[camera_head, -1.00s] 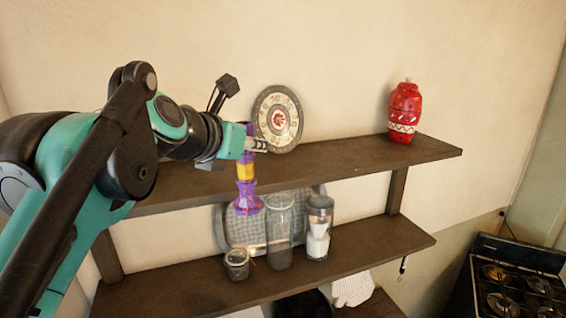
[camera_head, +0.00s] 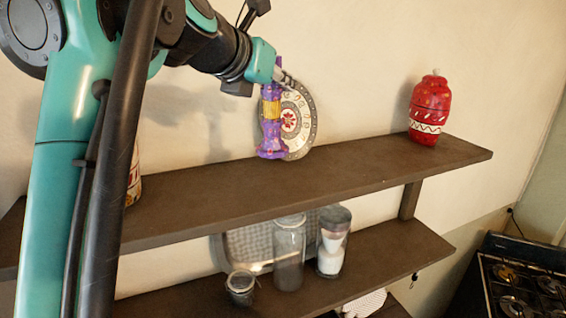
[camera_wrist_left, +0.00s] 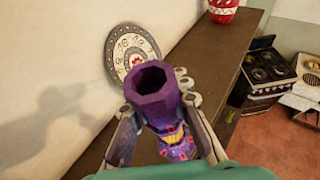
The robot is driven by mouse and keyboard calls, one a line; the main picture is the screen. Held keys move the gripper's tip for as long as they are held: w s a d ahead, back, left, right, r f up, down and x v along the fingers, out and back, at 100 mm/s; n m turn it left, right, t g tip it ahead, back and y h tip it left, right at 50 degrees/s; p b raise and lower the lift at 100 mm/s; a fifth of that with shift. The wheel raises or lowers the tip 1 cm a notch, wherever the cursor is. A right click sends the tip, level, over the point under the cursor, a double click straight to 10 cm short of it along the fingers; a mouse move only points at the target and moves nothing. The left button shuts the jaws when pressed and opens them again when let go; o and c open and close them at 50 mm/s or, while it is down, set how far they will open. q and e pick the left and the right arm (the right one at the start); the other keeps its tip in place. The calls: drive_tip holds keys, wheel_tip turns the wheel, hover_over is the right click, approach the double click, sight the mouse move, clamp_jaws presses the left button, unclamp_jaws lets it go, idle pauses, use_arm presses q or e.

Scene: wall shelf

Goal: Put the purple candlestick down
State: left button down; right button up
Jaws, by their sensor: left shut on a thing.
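The purple candlestick (camera_head: 271,135), with a yellow middle band, is upright in my left gripper (camera_head: 284,80). In the head view its base appears at the height of the upper shelf board (camera_head: 330,178), in front of the decorated plate (camera_head: 299,122); I cannot tell whether it touches the board. In the left wrist view the candlestick's open purple top (camera_wrist_left: 152,84) shows between the fingers of the left gripper (camera_wrist_left: 157,100), which are shut on its upper part. My right gripper is not in view.
A red patterned jar (camera_head: 429,108) stands at the right of the upper shelf. Glass jars (camera_head: 289,255) and a grey tray stand on the lower shelf. A partly hidden painted object (camera_head: 134,178) is behind my arm. The upper board is bare between plate and red jar.

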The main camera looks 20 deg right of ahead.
use_arm(q)
drive_tip(key=w+a+f+b, duration=0.2)
drive_tip(key=w+a+f, duration=0.4)
drive_tip(key=a+f, duration=0.3)
drive_tip(key=shift+w+f, duration=0.35)
drive_tip(key=shift+f, duration=0.45)
drive_tip(key=shift+s+f, duration=0.15)
drive_tip(key=c, duration=1.5)
unclamp_jaws()
drive_tip(key=shift+o, duration=0.4)
